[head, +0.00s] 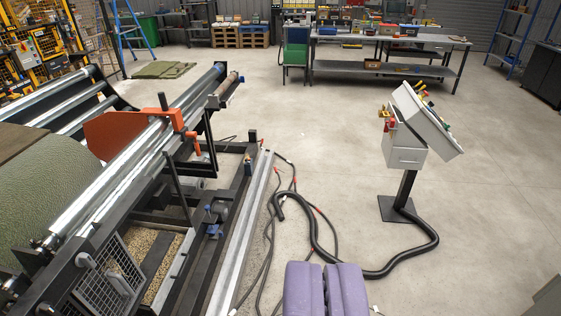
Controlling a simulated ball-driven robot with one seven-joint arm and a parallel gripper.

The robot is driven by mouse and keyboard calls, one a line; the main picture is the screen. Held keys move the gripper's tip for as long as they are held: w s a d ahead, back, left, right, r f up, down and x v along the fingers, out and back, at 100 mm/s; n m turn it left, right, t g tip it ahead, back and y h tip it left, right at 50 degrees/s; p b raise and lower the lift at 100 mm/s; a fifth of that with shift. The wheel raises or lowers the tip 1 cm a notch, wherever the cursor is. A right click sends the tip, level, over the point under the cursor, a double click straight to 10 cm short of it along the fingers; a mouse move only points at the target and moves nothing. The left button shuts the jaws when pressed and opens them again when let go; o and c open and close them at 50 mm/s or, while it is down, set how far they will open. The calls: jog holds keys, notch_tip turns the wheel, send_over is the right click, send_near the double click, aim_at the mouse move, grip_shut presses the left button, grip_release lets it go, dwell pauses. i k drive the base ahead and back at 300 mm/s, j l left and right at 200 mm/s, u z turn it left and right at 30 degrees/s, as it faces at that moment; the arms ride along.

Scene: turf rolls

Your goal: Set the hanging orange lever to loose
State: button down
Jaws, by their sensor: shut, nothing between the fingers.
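An orange lever (193,144) hangs down from the small orange block on the long roller machine at the left. The block sits on the metal rails beside a larger orange plate (118,132). My gripper (325,287) shows as two purple fingers side by side at the bottom, pressed together and empty.
The machine frame (232,225) fills the left side. Black hoses (318,235) lie on the floor ahead of my gripper. A control box on a post (405,155) stands at the right. A workbench (385,66) is at the back.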

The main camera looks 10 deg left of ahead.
aim_at(188, 134)
jog(key=i+u, duration=0.1)
jog(key=i, duration=0.5)
jog(key=i+l, duration=0.1)
jog(key=i, duration=0.5)
jog(key=i+l+u, duration=0.15)
jog(key=i, duration=0.4)
jog(key=i+l+u, duration=0.1)
jog(key=i, duration=0.5)
jog(key=i+l+u, duration=0.15)
jog(key=i, duration=0.2)
jog(key=i+l+u, duration=0.15)
jog(key=i, duration=0.6)
